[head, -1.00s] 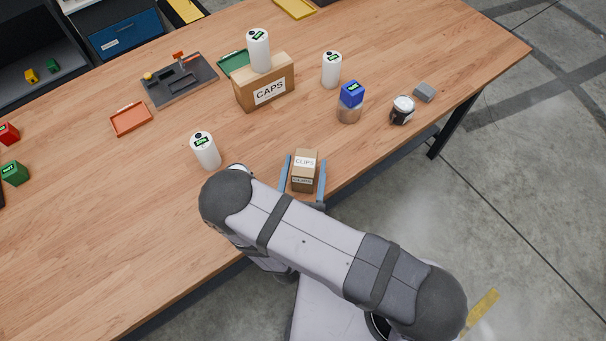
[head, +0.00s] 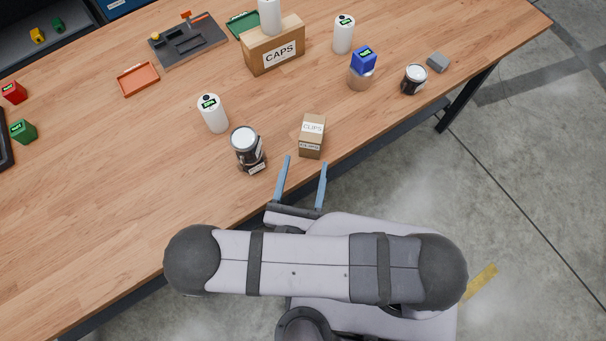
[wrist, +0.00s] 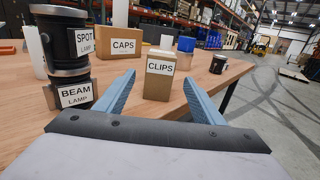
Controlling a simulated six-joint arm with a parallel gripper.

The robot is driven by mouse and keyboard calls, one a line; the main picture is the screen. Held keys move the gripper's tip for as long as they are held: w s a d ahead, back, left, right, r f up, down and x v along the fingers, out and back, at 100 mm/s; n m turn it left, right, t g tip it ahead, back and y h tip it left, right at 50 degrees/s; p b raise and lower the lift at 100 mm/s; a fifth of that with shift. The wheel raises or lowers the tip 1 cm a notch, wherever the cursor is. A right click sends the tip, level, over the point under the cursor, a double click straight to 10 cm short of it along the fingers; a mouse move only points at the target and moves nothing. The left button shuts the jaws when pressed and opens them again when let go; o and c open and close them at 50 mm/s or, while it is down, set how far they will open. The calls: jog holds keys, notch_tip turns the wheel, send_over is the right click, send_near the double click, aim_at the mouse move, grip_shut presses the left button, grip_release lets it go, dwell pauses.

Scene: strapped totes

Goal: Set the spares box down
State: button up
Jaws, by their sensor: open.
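A small brown cardboard box (head: 312,137) stands upright on the wooden table near its front edge. Its label reads CLIPS; I see no box labelled spares. My gripper (head: 306,164) is open and empty, its two blue fingers pointing at the box from the front. The fingertips are just short of the box, over the table's front edge. In the wrist view the CLIPS box (wrist: 160,82) shows between and beyond the fingers, apart from both.
Stacked black jars (head: 248,150), labelled SPOT LAMP and BEAM LAMP, stand left of the box. A white bottle (head: 213,115) is behind them. A CAPS box (head: 273,50) with a white bottle on it stands further back. A dark jar (head: 413,80) is at right. The table's front left is clear.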

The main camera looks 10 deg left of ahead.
jog(key=shift+s, duration=0.8)
jog(key=w+d+f+m+g+h+b, duration=0.1)
jog(key=d+f+m+g+h, duration=0.1)
jog(key=d+m+g+h, duration=0.3)
jog(key=d+f+m+g+h+b, duration=0.2)
jog(key=d+f+m+h, duration=0.15)
jog(key=d+h, duration=0.2)
jog(key=s+d+f+m+g+b, duration=0.5)
jog(key=f+m+g, duration=0.2)
jog(key=m+g, duration=0.35)
jog(key=w+d+r+m+y+p, duration=0.2)
jog(key=r+m+y, duration=0.1)
jog(key=r+m, duration=0.2)
jog(key=w+d+r+m+y+p, duration=0.2)
jog(key=r+m, duration=0.4)
jog(key=r, duration=0.4)
jog(key=w+d+r+m+y+p, duration=0.1)
jog(key=w+r+m+y+p, duration=0.1)
jog(key=r+m+y+p, duration=0.2)
notch_tip(320, 180, up, 4)
jog(key=shift+d+f+m+y, duration=0.25)
jog(key=shift+d+m+y, duration=0.15)
jog(key=shift+m+y, duration=0.5)
